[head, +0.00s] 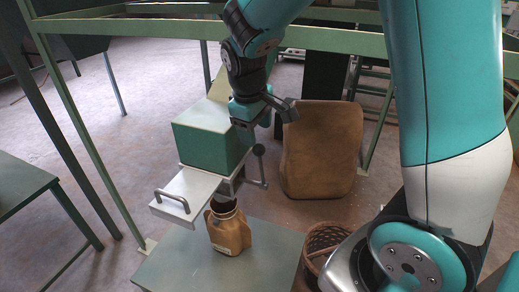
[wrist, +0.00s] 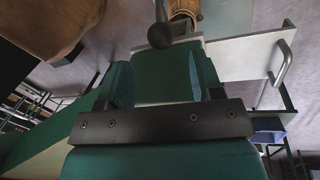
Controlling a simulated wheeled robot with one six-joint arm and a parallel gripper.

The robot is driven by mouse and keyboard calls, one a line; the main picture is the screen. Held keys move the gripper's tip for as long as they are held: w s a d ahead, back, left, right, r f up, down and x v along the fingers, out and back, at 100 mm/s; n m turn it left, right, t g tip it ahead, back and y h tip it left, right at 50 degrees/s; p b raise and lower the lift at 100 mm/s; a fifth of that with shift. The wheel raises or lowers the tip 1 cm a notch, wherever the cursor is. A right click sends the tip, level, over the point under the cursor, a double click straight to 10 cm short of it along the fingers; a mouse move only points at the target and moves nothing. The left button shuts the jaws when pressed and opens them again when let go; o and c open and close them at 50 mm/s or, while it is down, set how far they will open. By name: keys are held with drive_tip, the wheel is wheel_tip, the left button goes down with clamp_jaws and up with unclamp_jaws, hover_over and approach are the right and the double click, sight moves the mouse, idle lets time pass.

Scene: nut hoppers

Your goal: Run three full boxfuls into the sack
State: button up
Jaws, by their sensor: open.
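A green box (head: 208,135) with a pale top stands on the frame. A white slide plate (head: 180,196) with a grey handle (head: 172,201) sticks out from under it toward the front left. A lever with a dark ball knob (head: 259,150) is on its right side; the knob (wrist: 160,36) also shows in the wrist view. A small tan sack (head: 229,232) stands upright, mouth open, below the spout; its contents are hidden. My gripper (head: 263,114) is open and empty, above and behind the lever. In the wrist view its fingers (wrist: 163,82) are apart, with the knob beyond them.
The sack stands on a grey-green table (head: 185,262). A large brown bulky sack (head: 320,150) stands behind, right of the lever. A wicker basket (head: 322,240) is at the front right, partly behind my arm. Green frame rails (head: 340,38) cross behind; another table (head: 18,190) is at left.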

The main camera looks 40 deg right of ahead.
sight(259, 148)
drive_tip(key=f, duration=0.3)
drive_tip(key=d+f, duration=0.1)
drive_tip(key=f, duration=0.5)
drive_tip(key=shift+w+d, duration=0.3)
